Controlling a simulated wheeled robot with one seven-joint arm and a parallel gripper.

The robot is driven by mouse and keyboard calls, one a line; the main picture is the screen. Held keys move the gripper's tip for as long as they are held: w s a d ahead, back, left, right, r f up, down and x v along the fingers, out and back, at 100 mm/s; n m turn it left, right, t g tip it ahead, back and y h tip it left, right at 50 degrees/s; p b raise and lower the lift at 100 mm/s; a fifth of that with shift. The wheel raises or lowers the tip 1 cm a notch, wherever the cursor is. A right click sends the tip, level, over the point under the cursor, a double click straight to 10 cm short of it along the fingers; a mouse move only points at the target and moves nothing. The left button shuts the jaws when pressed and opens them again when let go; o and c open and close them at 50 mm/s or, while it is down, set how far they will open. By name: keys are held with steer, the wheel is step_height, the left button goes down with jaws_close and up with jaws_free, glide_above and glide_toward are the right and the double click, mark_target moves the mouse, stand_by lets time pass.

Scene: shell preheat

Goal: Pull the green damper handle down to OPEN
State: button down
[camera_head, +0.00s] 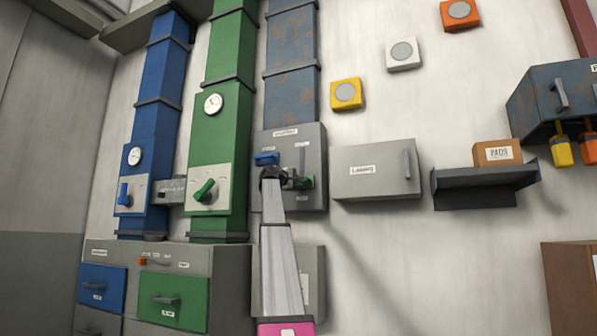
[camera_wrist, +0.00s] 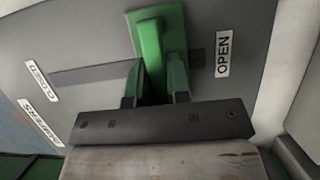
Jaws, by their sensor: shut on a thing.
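The green damper handle (camera_wrist: 152,45) stands between my gripper's two fingers in the wrist view. My gripper (camera_wrist: 156,78) is shut on it. The OPEN label (camera_wrist: 223,54) is close to the right of the handle there, and the CLOSED label (camera_wrist: 38,80) is far to the left, past a dark slot (camera_wrist: 95,75). In the head view the green handle (camera_head: 307,182) is low on the right of the grey damper box (camera_head: 262,192), with my gripper (camera_head: 292,181) at it from the left. My wrist partly hides the box there.
A blue handle (camera_head: 267,158) is on the same box, up and left of my gripper. A grey cabinet (camera_head: 375,172) is close on the right, with a shelf (camera_head: 485,198) beyond. Blue (camera_head: 127,205) and green (camera_head: 206,215) duct panels with knobs are on the left.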

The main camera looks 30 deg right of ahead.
steer(key=shift+f, duration=1)
steer(key=c, duration=1.1)
jaws_free()
steer(key=v, duration=1.1)
steer(key=shift+s, duration=0.1)
